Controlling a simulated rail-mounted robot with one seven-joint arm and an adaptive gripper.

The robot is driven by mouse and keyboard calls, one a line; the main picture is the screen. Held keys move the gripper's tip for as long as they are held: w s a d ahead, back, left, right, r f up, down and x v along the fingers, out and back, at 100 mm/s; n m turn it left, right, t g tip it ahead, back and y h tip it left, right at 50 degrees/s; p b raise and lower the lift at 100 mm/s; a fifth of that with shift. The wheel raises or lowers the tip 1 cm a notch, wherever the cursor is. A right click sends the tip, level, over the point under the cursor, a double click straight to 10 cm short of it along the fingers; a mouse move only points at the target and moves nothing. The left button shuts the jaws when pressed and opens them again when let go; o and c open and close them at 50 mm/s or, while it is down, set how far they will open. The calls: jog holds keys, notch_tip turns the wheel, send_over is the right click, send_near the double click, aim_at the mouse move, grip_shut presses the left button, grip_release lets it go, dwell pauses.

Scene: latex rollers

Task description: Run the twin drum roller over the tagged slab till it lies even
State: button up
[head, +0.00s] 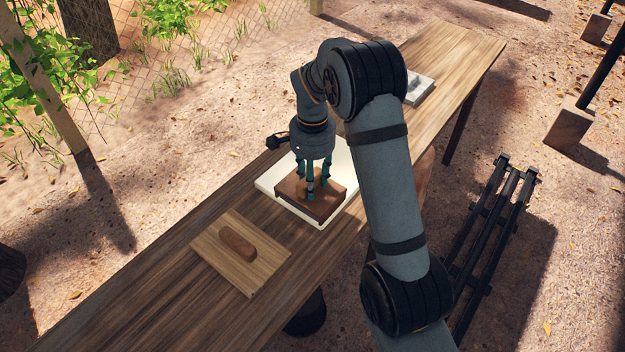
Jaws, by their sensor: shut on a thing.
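My gripper (312,186) points down over the bench, its teal fingers closed on the top of a brown, box-shaped thing (323,208). I take this to be the twin drum roller; its drums cannot be made out. It sits over a flat cream-white slab or tray (343,160), whose rim shows around it. Whether this is the tagged slab I cannot tell, as no tag shows. Whether the brown thing touches the white surface is unclear. My fingers and arm hide part of both.
A light wooden board (258,270) with a brown oblong piece (237,243) lies to the left on the long wooden bench (150,290). A pale grey tray (421,91) stands at the far end, partly behind my arm. The bench is clear at the near left.

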jog(key=shift+f+b, duration=0.7)
jog(key=shift+b, duration=0.15)
dwell(0.6)
jog(key=shift+w+d, duration=0.1)
jog(key=shift+w+d+f+p, duration=0.1)
jog(key=shift+w+d+p, duration=0.8)
jog(key=shift+w+d, duration=0.45)
jog(key=shift+w+d+p, duration=0.85)
jog(key=shift+w+d, duration=0.3)
jog(key=shift+w, duration=0.4)
jog(key=shift+w+d+r+p, duration=0.1)
jog(key=shift+w+d+p, duration=0.65)
jog(key=shift+w, duration=0.15)
jog(key=shift+w+d+r+p, duration=0.1)
jog(key=shift+w+d+p, duration=0.55)
jog(key=shift+w, duration=0.25)
jog(key=shift+w+d+r+p, duration=0.1)
jog(key=shift+w+d+p, duration=0.55)
jog(key=shift+w+p, duration=0.2)
jog(key=shift+w+d+f+p, duration=0.2)
jog(key=shift+w+d+p, duration=0.15)
jog(key=shift+w, duration=0.25)
jog(key=shift+w+d+p, duration=0.3)
jog(key=shift+w+d+f, duration=0.15)
jog(key=shift+w+d, duration=0.35)
jog(key=shift+w, duration=0.2)
jog(key=shift+w+d, duration=0.4)
jog(key=shift+w, duration=0.05)
